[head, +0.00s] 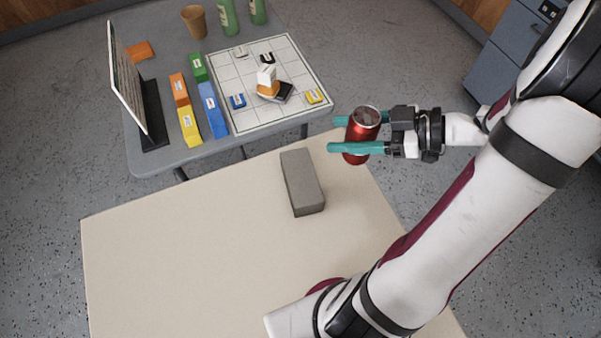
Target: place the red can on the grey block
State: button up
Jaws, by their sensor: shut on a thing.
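The red can (358,143) has a silver top and is held nearly upright between the teal fingers of my gripper (356,135). My gripper is shut on the can and comes in from the right. The grey block (302,182) lies on the beige table (190,250), near its far edge. The can appears to the right of the block in the picture and raised off the table. How high it is cannot be told from this one view. The top of the block is bare.
Behind stands a grey table with a white grid board (236,75), small pieces, coloured blocks (208,110), an upright panel (124,75), a brown cup (194,21) and green bottles (228,16). The beige table is clear left of the grey block. A blue-grey cabinet (508,60) stands at right.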

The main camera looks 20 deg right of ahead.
jog(key=shift+s+d+f, duration=0.1)
jog(key=shift+s+d, duration=0.05)
jog(key=shift+s, duration=0.35)
jog(key=x, duration=0.4)
jog(key=f+x, duration=0.1)
jog(key=x, duration=0.7)
jog(key=shift+s+d+f, duration=0.2)
jog(key=shift+s+f, duration=0.05)
jog(key=shift+f, duration=0.15)
jog(key=shift+w+a+f, duration=0.15)
jog(key=shift+f, duration=0.95)
jog(key=shift+w+a+f, duration=0.1)
jog(key=shift+f, duration=1.05)
jog(key=o, duration=1.3)
jog(key=shift+f, duration=0.1)
